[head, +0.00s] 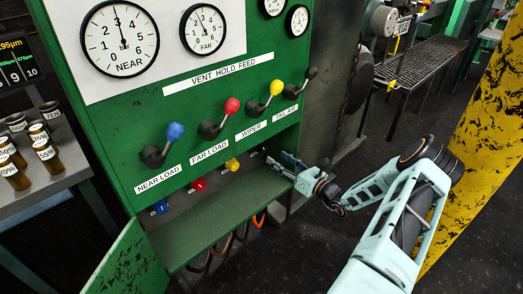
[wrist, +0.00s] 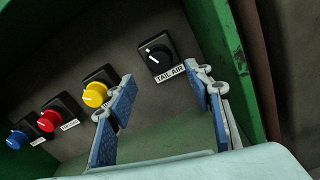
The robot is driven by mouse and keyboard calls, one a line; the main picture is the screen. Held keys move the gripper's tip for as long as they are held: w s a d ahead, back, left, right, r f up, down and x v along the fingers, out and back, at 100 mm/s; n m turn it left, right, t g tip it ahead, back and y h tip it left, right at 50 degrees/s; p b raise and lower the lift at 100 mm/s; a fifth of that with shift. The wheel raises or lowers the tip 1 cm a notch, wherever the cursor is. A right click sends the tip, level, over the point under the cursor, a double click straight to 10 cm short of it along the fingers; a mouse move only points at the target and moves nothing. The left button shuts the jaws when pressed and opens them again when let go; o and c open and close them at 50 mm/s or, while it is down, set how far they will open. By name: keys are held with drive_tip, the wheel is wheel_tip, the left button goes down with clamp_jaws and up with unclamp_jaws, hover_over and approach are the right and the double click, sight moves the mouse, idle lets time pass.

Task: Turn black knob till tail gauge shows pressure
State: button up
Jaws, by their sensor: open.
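The black knob (wrist: 157,53) sits on a square black plate on the recess back wall, above a label reading TAIL AIR. A white line marks its face. My gripper (wrist: 160,80) is open and empty, its two blue-padded fingers spread below and to either side of the knob, apart from it. In the head view my gripper (head: 288,172) reaches into the right end of the recess under the green panel, and I cannot make out the black knob there. Two small gauges show at the top; the lower one (head: 297,20) is small and its label is unreadable.
Yellow (wrist: 95,94), red (wrist: 52,121) and blue (wrist: 17,139) knobs line up left of the black one. Levers stand out above the recess, the black one (head: 293,86) rightmost. A green side wall (wrist: 228,50) is close right of my fingers. An open green door (head: 130,262) hangs lower left.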

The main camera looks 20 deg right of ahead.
sight(265, 150)
drive_tip(key=b+x, duration=0.2)
drive_tip(key=x, duration=0.7)
drive_tip(key=shift+w+a+f, duration=0.1)
drive_tip(key=shift+w, duration=0.05)
drive_tip(key=shift+c, duration=0.2)
drive_tip(key=c, duration=1.1)
drive_tip(key=shift+n, duration=0.5)
drive_tip(key=o, duration=1.1)
drive_tip(key=shift+o, duration=0.2)
